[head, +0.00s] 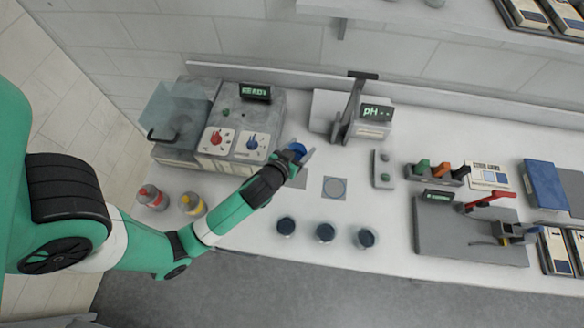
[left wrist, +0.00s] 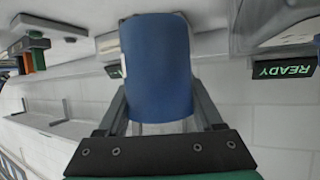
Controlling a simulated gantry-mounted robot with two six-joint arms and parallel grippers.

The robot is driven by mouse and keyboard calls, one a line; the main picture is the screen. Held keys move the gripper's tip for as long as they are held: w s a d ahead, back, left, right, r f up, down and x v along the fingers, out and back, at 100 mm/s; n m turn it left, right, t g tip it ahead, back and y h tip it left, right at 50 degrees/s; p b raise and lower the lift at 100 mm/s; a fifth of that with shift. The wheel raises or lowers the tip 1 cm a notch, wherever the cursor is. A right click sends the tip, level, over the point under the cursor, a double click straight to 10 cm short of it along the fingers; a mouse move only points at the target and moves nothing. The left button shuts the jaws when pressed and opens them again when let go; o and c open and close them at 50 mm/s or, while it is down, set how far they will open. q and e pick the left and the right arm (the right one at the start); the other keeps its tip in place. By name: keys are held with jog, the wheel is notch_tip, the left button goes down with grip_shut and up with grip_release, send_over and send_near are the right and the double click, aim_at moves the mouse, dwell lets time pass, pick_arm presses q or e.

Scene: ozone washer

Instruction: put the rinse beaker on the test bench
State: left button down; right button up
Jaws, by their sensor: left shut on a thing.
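My left gripper (head: 304,153) is shut on a blue cylindrical vessel, which I take to be the rinse beaker (head: 297,149). In the left wrist view the blue beaker (left wrist: 156,66) sits between the two fingers and hides what is behind it. In the head view the gripper is over the white bench top (head: 390,220), between the grey washer (head: 262,113) and the pH meter (head: 371,117). I cannot tell the beaker's exact height above the bench. A square pad with a round mark (head: 335,188) lies bare just right of the gripper. My right gripper is not in view.
Three dark-topped cups (head: 325,233) stand along the front edge. A small grey block (head: 383,168), a coloured rack (head: 437,172) and a grey plate with a red lever (head: 450,240) occupy the right.

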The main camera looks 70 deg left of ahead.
pick_arm(q)
notch_tip(320, 180, down, 6)
jog(key=shift+f+b, duration=0.15)
jog(key=shift+b, duration=0.95)
notch_tip(320, 180, down, 4)
jog(key=shift+d+r+b, duration=0.1)
jog(key=shift+b, duration=0.7)
jog(key=shift+c, duration=0.2)
grip_release()
